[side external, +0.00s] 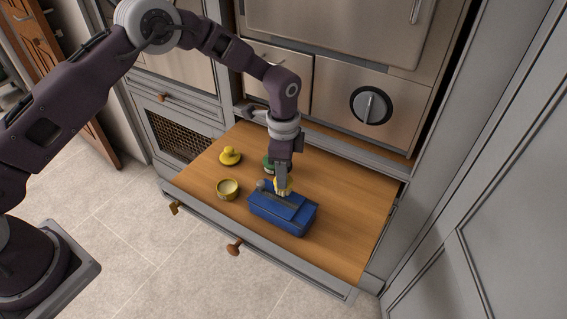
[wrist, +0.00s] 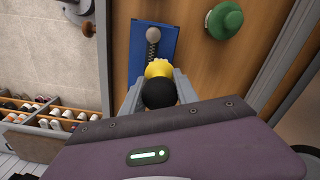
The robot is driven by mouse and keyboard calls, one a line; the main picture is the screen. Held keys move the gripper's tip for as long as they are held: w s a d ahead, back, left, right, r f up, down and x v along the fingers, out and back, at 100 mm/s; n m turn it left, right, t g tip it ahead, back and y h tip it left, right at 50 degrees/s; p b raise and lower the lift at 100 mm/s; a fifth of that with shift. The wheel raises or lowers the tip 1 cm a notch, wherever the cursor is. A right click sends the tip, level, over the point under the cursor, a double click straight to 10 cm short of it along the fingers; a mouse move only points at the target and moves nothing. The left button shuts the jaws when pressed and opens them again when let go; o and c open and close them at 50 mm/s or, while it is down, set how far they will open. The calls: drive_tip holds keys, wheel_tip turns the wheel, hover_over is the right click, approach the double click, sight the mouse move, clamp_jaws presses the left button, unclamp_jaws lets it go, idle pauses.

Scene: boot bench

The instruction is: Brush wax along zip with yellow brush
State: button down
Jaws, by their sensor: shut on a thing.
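The blue case (side external: 291,217) lies on the wooden drawer surface, with a grey strip, apparently the zip, along its top and a grey round knob (side external: 261,185) at its left end. In the wrist view the blue case (wrist: 139,64) shows a grey coiled piece with a ball end (wrist: 153,35). My gripper (side external: 283,180) points down over the case's far edge, shut on the yellow brush (side external: 285,188). In the wrist view my gripper (wrist: 158,88) holds the yellow brush (wrist: 158,68), which has a black round top. The brush is at the case; contact with the zip cannot be told.
A round tin of pale wax (side external: 228,188) stands left of the case. A yellow knobbed object (side external: 230,155) sits farther back left. A green knobbed object (side external: 268,161) is behind my gripper. The right side of the wooden surface (side external: 355,215) is clear.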

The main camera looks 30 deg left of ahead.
sight(292, 184)
drive_tip(key=shift+f, duration=0.65)
drive_tip(key=shift+s+f, duration=0.25)
drive_tip(key=shift+s, duration=1.7)
drive_tip(key=shift+w, duration=1.6)
drive_tip(key=shift+w+d, duration=0.4)
drive_tip(key=shift+d, duration=0.8)
drive_tip(key=shift+s, duration=2)
drive_tip(key=shift+w+f, duration=0.1)
drive_tip(key=shift+w, duration=1.9)
wheel_tip(292, 184, up, 8)
drive_tip(key=shift+r, duration=0.2)
